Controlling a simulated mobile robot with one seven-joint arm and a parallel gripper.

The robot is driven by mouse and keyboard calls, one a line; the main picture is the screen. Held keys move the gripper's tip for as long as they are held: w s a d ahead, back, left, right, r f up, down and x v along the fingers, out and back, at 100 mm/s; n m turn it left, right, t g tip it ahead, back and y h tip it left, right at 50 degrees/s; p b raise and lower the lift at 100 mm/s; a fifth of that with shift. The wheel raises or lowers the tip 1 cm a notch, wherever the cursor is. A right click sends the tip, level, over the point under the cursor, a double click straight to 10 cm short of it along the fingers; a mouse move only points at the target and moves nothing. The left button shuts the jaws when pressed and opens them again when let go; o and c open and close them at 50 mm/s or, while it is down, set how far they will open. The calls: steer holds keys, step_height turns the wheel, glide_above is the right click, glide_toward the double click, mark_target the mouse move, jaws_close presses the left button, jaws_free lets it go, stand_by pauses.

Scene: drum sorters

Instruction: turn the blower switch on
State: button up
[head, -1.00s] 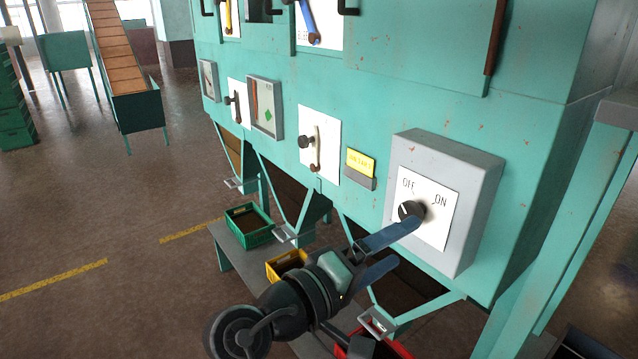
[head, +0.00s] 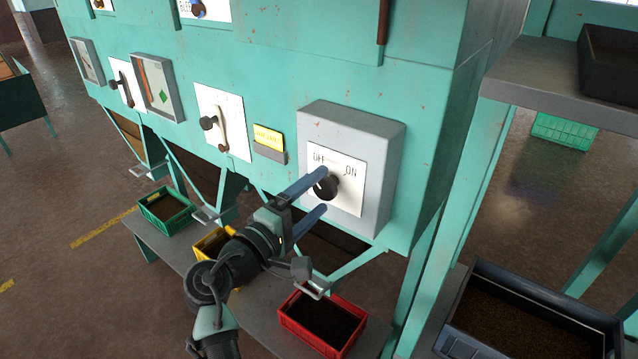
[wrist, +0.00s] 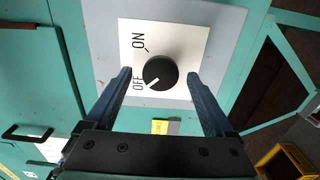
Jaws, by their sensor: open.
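The blower switch is a round black knob (head: 326,187) on a white plate (head: 349,191) marked OFF and ON, fixed to a grey box (head: 385,150) on the teal machine. In the wrist view the knob (wrist: 160,73) has a white pointer line aimed at OFF. My gripper (head: 324,190) is open, with its two blue fingers at the knob, one above and one below it in the head view. In the wrist view the fingers stand on either side of the knob with gaps. I cannot tell whether the fingertips reach its depth.
A yellow label (head: 268,138) and a lever plate (head: 236,128) are left of the box. Below are a bench with a green crate (head: 168,208), a yellow crate (head: 205,247) and a red crate (head: 325,318). A teal post (head: 475,160) stands to the right.

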steer(key=shift+w+d, duration=0.4)
steer(key=shift+w, duration=0.2)
steer(key=shift+f, duration=0.1)
steer(key=c, duration=1.3)
